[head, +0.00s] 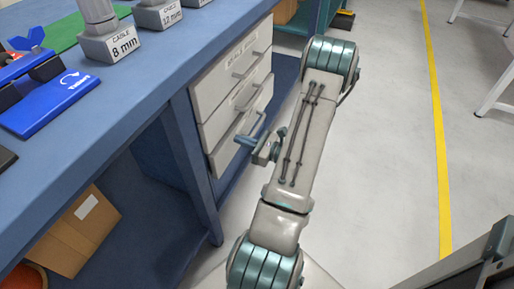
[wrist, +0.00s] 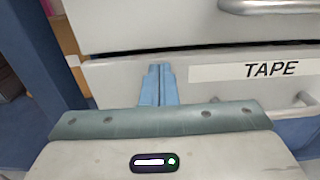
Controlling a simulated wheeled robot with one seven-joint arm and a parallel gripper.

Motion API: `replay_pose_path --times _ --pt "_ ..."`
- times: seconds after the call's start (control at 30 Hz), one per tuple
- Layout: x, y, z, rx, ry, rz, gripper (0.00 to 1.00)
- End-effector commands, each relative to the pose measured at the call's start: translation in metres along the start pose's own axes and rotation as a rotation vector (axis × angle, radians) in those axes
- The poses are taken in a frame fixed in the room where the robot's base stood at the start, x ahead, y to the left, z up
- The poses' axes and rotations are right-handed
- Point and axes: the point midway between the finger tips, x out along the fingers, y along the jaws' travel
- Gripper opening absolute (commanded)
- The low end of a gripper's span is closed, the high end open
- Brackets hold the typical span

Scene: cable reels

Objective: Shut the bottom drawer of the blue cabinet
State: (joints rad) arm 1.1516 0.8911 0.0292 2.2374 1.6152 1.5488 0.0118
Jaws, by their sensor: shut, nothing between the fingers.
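The cabinet with white drawer fronts stands under the right end of the blue bench. Its bottom drawer (head: 221,152) is partly hidden behind my gripper in the head view. In the wrist view a white drawer front labelled TAPE (wrist: 210,72) lies just beyond my fingers, below another drawer front (wrist: 150,22). A thin dark gap runs between the two fronts. My gripper (head: 240,140) is shut and empty, its blue fingers (wrist: 158,68) close against the TAPE front. I cannot tell whether they touch it, or how far the bottom drawer stands out.
The blue bench (head: 150,70) carries cable blocks (head: 115,45) and a blue tool (head: 50,107). A cardboard box (head: 82,228) sits on the shelf below. Open grey floor with a yellow line (head: 437,120) lies to the right.

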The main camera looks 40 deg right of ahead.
Motion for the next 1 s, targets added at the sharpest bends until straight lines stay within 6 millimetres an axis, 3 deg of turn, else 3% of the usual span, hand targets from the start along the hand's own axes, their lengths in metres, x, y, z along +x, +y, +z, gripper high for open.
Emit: replay_pose_path --times 0.2,0.53,0.77,1.0 --pt "0.013 0.0 -0.001 0.0 0.001 -0.001 0.0" --pt "0.014 0.0 0.0 0.0 0.001 0.0 0.0" --pt "0.037 0.0 0.001 0.001 0.001 0.002 0.0" --pt "0.042 0.002 0.001 -0.001 -0.001 0.009 0.0"
